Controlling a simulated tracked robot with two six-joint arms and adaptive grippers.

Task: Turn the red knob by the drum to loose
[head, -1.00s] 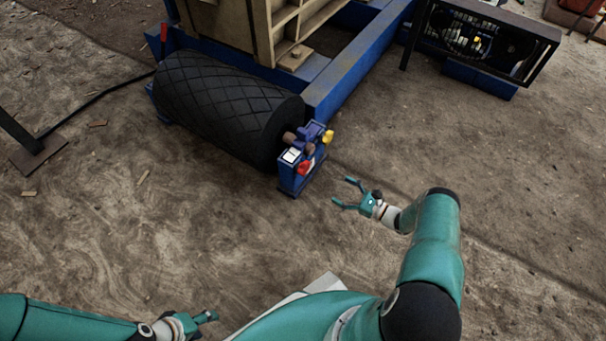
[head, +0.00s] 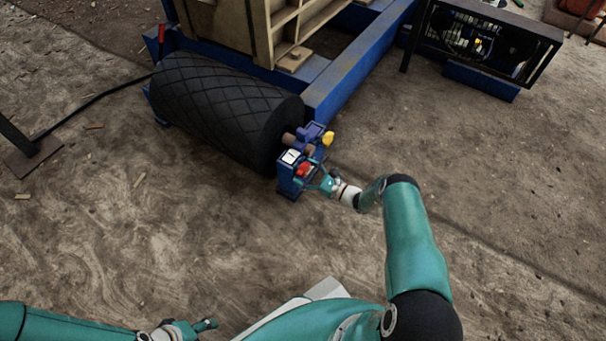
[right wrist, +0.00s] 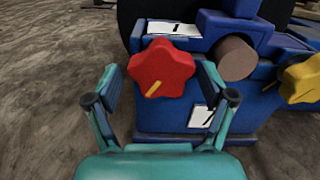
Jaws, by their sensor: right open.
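The red knob (head: 304,169) sits on the blue bearing block (head: 291,185) at the near end of the black drum (head: 225,108). In the right wrist view the red knob (right wrist: 162,70) is star-shaped, with a yellow mark pointing to its lower left. My right gripper (head: 313,172) is open at the knob. In the right wrist view its two fingers (right wrist: 160,82) stand on either side of the knob, with gaps showing. Labels partly show above and below the knob; their wording is unreadable. My left gripper (head: 205,325) is low at the bottom of the head view, away from the block; its jaws are unclear.
A yellow knob (head: 328,138) is on the same block, to the right of the red one, and also in the right wrist view (right wrist: 301,80). A brown shaft end (right wrist: 236,58) sticks out between them. A blue frame beam (head: 355,65) runs behind.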

